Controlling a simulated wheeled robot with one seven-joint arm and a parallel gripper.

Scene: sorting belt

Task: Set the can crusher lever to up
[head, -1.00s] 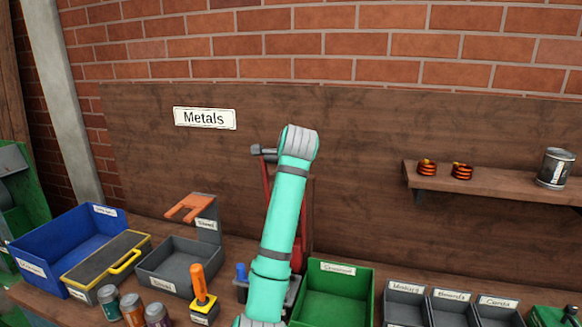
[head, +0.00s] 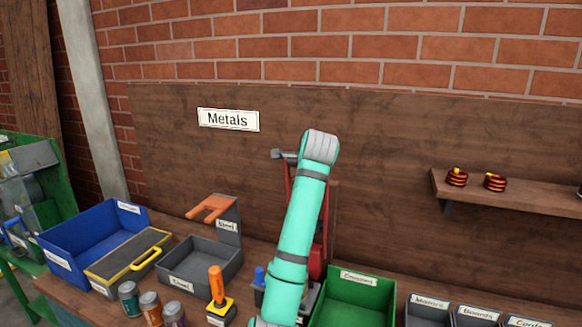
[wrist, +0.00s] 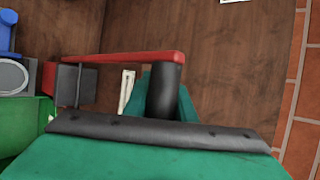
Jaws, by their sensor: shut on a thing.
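The red can crusher (head: 318,262) stands on the bench behind my arm, which hides much of it. In the wrist view its red lever bar (wrist: 120,57) runs across the picture to a black cylindrical grip (wrist: 163,92). My gripper (wrist: 165,108) is shut on this grip; the dark edge and teal body in front hide its lower end. In the head view a grey-black end (head: 285,155) sticks out left of my wrist at the top of the red bar, well above the bench. The fingers are hidden there.
Left of the crusher stand a grey bin (head: 205,283), a blue bin (head: 62,236), an orange-handled device (head: 216,285) and several cans. A green bin (head: 350,318) stands close on the right. A shelf (head: 530,199) is on the wall at right.

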